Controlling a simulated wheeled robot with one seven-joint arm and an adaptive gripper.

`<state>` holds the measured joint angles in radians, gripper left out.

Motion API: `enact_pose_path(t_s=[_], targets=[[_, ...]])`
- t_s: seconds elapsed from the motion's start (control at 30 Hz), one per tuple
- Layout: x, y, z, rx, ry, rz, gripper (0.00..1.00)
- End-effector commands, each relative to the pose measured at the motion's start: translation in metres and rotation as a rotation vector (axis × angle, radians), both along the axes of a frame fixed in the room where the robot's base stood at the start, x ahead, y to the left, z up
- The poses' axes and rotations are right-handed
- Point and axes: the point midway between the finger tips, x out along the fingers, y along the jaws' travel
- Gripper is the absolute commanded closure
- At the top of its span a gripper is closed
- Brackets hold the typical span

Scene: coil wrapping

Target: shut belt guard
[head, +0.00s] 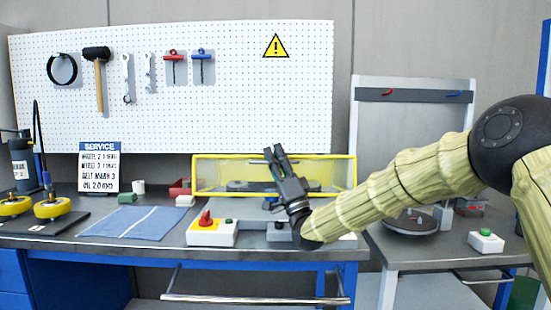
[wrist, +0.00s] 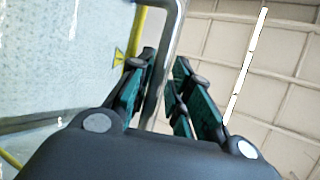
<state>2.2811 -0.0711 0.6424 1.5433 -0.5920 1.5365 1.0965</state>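The belt guard (head: 225,171) is a clear panel in a yellow frame, standing upright at the back of the bench in the head view. Its yellow edge (wrist: 137,38) shows in the wrist view beside a grey metal bar (wrist: 170,30), which looks like its handle. My gripper (head: 275,151) is in front of the guard's top rail, right of its middle. In the wrist view my gripper (wrist: 165,65) has its fingers apart, one on each side of the bar. I see no firm contact with it. My gripper hides part of the guard.
A control box (head: 211,232) with a red knob and green button sits at the bench front. A blue cloth (head: 135,222) and service sign (head: 99,167) are to the left. A side table (head: 440,252) with a round plate (head: 410,223) stands right.

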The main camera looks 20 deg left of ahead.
Motion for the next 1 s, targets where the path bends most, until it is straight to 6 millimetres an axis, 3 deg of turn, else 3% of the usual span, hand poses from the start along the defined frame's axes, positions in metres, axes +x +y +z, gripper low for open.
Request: enact_pose_path(t_s=[0.23, 0.7, 1.0], targets=[[-0.003, -0.005, -0.006, 0.001, 0.000, -0.001, 0.81], [-0.026, -0.039, -0.053, 0.003, 0.001, -0.002, 0.80], [-0.030, -0.039, -0.057, 0.003, -0.004, 0.001, 0.81]])
